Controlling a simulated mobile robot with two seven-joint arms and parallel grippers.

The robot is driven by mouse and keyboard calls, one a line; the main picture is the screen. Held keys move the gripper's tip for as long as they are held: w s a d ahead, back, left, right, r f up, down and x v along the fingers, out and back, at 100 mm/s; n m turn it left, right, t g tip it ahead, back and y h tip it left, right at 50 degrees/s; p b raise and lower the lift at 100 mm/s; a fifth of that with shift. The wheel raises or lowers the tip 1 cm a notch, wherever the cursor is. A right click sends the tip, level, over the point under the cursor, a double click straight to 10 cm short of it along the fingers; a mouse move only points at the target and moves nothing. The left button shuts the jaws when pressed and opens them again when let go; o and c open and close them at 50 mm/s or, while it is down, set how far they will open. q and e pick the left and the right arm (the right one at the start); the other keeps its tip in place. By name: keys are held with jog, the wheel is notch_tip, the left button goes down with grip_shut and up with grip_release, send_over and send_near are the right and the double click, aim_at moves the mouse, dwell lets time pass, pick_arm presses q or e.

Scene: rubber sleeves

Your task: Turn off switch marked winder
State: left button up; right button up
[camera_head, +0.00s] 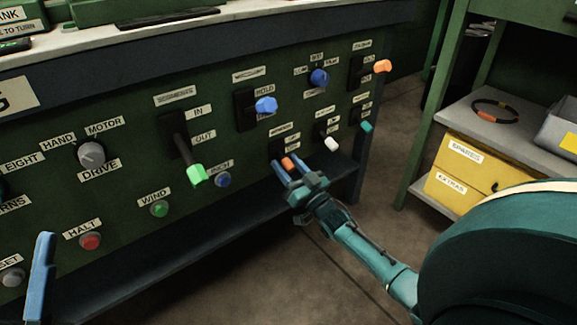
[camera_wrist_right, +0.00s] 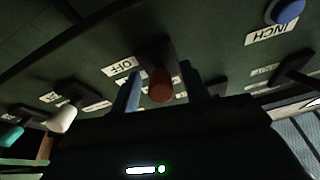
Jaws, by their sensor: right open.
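A small switch with an orange tip (camera_head: 287,163) is low on the green panel; the label above it is too small to read. In the right wrist view its tip looks dark red (camera_wrist_right: 160,84), and an upside-down OFF label (camera_wrist_right: 122,62) is beside it. My right gripper (camera_head: 286,168) is open, its two blue fingers on either side of this tip; I cannot tell whether they touch it. The fingers also straddle it in the right wrist view (camera_wrist_right: 162,90). Only a blue finger of my left gripper (camera_head: 40,275) shows, at the lower left.
A white-tipped switch (camera_head: 331,143) and a teal-tipped one (camera_head: 366,127) are to the right. The blue INCH button (camera_head: 222,180) is to the left, with a green-tipped lever (camera_head: 197,175) beside it. A shelf with a yellow box (camera_head: 465,170) stands at the right.

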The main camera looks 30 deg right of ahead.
jog(key=shift+s, duration=0.15)
pick_arm(q)
jog(key=f+n+y+p, duration=0.2)
jog(key=f+n+g+y+p, duration=0.1)
jog(key=f+n+y+p, duration=0.1)
jog(key=shift+d+f+n+y, duration=0.2)
jog(key=shift+f+n+y, duration=0.1)
jog(key=shift+f+n, duration=0.1)
pick_arm(e)
jog(key=v, duration=1.3)
jog(key=shift+r, duration=0.1)
